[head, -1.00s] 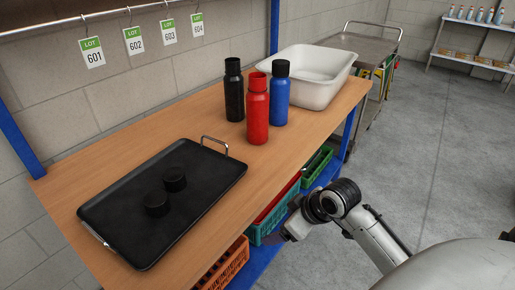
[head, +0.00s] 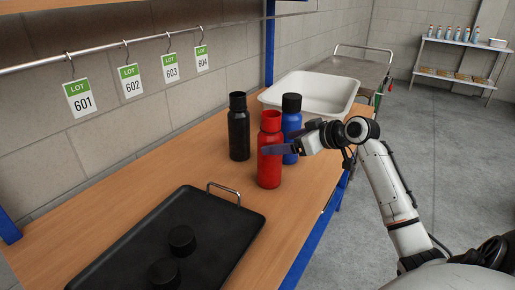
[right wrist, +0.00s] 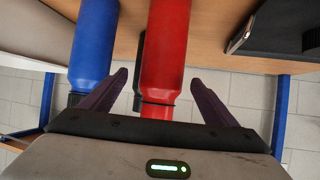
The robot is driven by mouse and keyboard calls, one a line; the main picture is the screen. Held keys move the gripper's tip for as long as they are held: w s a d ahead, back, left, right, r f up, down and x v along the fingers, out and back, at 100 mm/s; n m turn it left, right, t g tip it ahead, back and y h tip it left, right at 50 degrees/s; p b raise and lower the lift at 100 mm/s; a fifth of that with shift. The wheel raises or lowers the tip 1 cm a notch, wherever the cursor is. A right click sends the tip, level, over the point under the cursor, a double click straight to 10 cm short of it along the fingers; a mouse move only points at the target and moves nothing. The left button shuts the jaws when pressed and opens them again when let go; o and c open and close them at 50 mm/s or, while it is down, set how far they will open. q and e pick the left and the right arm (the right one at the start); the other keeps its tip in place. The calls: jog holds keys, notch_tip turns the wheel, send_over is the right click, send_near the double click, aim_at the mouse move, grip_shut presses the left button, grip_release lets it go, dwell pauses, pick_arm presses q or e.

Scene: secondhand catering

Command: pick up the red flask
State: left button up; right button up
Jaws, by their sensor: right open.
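The red flask (head: 269,174) stands upright on the wooden table, its rim red and without a black cap. My right gripper (head: 272,149) is open at the flask's upper part; one dark finger crosses in front of it. In the right wrist view, the red flask (right wrist: 168,45) appears between the two spread fingers (right wrist: 159,78), with a gap on each side. Whether the fingers reach fully around it I cannot tell. My left gripper is not in view.
A black flask (head: 239,135) stands to the left and a black-capped blue flask (head: 291,122) close behind, partly hidden by my gripper. A white basin (head: 335,100) is further back. A black tray (head: 215,215) with two black round caps (head: 182,240) lies in front.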

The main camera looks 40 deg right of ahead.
aim_at(262, 144)
jog(key=x, duration=0.3)
jog(key=shift+w+a+f, duration=0.15)
jog(key=shift+w+f, duration=0.1)
jog(key=shift+w, duration=0.1)
jog(key=shift+w+f, duration=0.15)
jog(key=shift+w, duration=0.1)
jog(key=p+x, duration=0.1)
jog(key=x, duration=0.3)
jog(key=shift+w+a, duration=0.15)
jog(key=shift+w, duration=0.1)
jog(key=shift+w+f, duration=0.15)
jog(key=c, duration=1.2)
jog(key=shift+c, duration=1.2)
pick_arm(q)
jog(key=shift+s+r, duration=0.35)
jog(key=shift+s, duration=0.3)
